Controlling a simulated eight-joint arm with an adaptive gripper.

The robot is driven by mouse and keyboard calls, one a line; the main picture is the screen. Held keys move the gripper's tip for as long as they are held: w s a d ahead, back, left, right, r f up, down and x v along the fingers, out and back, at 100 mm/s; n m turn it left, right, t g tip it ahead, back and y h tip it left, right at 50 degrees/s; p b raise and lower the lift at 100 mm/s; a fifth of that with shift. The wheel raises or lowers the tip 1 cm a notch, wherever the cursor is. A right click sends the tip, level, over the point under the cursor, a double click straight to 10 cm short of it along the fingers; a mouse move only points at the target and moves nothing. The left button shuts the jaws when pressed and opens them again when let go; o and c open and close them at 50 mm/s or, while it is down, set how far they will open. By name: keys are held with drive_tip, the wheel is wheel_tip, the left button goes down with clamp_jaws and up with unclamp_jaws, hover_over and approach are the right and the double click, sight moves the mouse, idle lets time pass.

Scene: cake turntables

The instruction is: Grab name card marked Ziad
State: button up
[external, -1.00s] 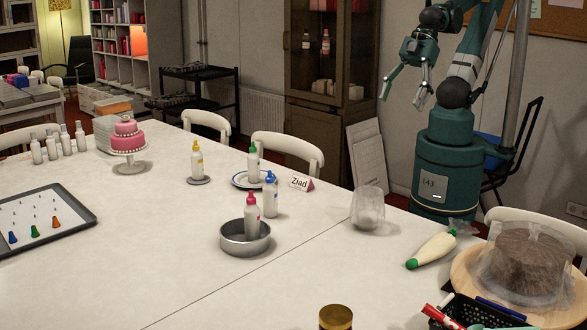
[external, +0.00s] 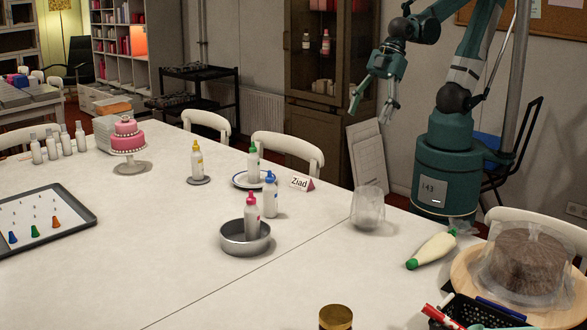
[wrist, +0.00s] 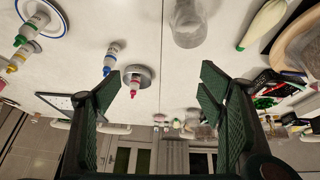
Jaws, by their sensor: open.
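The name card marked Ziad (external: 301,184) is a small white tent card with a dark red side. It stands on the white table (external: 190,250) near the far edge, right of the plate with the green-capped bottle. My gripper (external: 372,108) is open and empty. It hangs in the air above and to the right of the card, well apart from it. In the wrist view, the open fingers (wrist: 163,98) frame bare table and the round pan; I cannot make out the card there.
A green-capped bottle (external: 253,164) stands on a plate left of the card. A blue-capped bottle (external: 270,195) stands in front of it. A pink-capped bottle is in a round pan (external: 245,244). A clear container (external: 368,208) stands to the right. A chair back (external: 290,149) is behind.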

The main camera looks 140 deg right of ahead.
drive_tip(key=w+d+f+g+b, duration=0.1)
drive_tip(key=d+f, duration=0.5)
drive_tip(key=d, duration=0.2)
drive_tip(key=w+d+f+b, duration=0.1)
drive_tip(key=d+f+b, duration=0.1)
drive_tip(key=d+f, duration=0.45)
drive_tip(key=n+y+b, duration=0.1)
drive_tip(key=b, duration=0.2)
approach(302, 177)
wheel_tip(302, 177, down, 2)
drive_tip(key=d, duration=0.1)
drive_tip(key=shift+w+f+g, duration=0.15)
drive_tip(key=shift+w+g, duration=0.15)
drive_tip(key=shift+w, duration=0.05)
drive_tip(key=shift+x, duration=1.3)
drive_tip(key=shift+w, duration=0.1)
drive_tip(key=shift+a+b+x, duration=0.15)
drive_tip(key=shift+b+x, duration=0.4)
drive_tip(key=shift+x, duration=0.7)
drive_tip(key=shift+a+b+x, duration=0.15)
drive_tip(key=shift+b+x, duration=0.35)
drive_tip(key=shift+x, duration=0.8)
